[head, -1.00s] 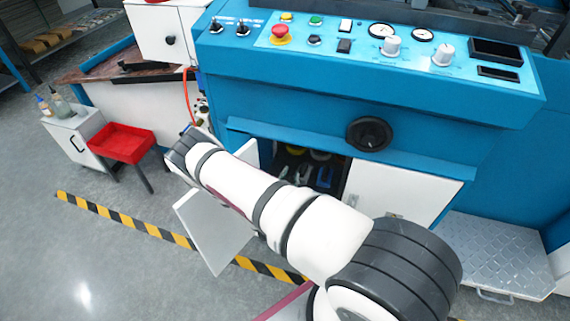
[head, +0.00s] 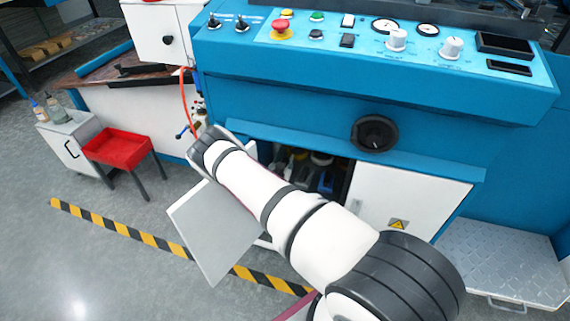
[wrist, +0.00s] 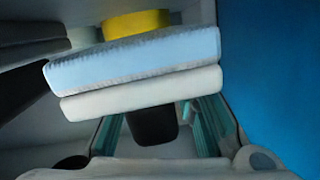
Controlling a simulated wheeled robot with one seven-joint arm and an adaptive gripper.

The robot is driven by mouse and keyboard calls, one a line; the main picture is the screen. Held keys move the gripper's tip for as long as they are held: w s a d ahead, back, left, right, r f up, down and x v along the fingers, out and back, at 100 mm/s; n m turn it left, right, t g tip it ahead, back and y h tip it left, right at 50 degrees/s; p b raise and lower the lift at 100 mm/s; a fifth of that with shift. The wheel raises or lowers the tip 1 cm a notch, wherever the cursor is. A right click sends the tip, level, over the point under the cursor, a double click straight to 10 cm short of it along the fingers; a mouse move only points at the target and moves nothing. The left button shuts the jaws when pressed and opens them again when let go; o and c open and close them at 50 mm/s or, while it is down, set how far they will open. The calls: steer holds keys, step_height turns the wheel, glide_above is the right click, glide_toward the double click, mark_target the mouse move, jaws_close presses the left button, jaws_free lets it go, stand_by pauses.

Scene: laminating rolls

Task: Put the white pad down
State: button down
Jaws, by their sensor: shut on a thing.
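The white pad (wrist: 145,93) shows in the wrist view as a thick, slightly tilted slab, with a pale blue layer (wrist: 135,60) lying along its upper side. My gripper (wrist: 160,118) is shut on the pad. Its teal fingers show below the pad on both sides, and the pad hides their tips. In the head view my arm reaches toward the left side of the open cupboard under the blue machine. The gripper and pad are hidden there behind my arm.
The cupboard (head: 325,165) holds several items in shadow. A white door panel (head: 212,228) stands open beside my arm. A yellow object (wrist: 135,22) shows behind the pad, and a blue surface (wrist: 275,80) lies close at right. A red tray (head: 117,147) stands left.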

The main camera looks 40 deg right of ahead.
step_height(320, 180, down, 2)
steer(key=shift+r, duration=0.1)
steer(key=c, duration=1.2)
jaws_free()
steer(key=shift+s+a, duration=0.15)
steer(key=p+v, duration=0.2)
steer(key=v, duration=0.9)
steer(key=shift+s+a+r+p, duration=0.1)
steer(key=shift+s+a+p, duration=0.15)
steer(key=shift+p, duration=0.1)
